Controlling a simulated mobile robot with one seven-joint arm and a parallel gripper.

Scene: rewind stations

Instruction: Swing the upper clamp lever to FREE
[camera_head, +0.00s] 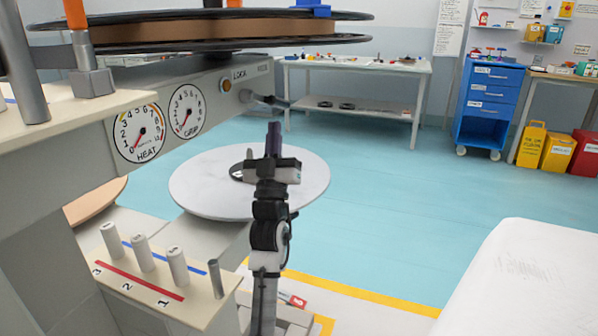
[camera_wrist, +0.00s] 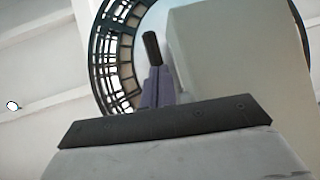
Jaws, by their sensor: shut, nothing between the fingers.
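The clamp lever (camera_head: 270,100) is a short dark handle. It sticks out from the end of the grey machine arm (camera_head: 212,84), under the large reel, beside a label that seems to read LOCK. In the wrist view a black handle (camera_wrist: 152,47), likely the same lever, shows just beyond the fingertips. My gripper (camera_head: 273,130), with purple fingers, points up just below the lever. The fingers are shut and empty; they also show in the wrist view (camera_wrist: 157,84). I cannot tell whether they touch the lever.
The reel (camera_head: 200,30) overhangs the machine arm. A round pale disc (camera_head: 215,180) lies below, behind my arm. Numbered pegs (camera_head: 142,252) stand at the lower left. A white block (camera_head: 525,285) is at the lower right. The floor between is clear, up to the back table (camera_head: 355,66).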

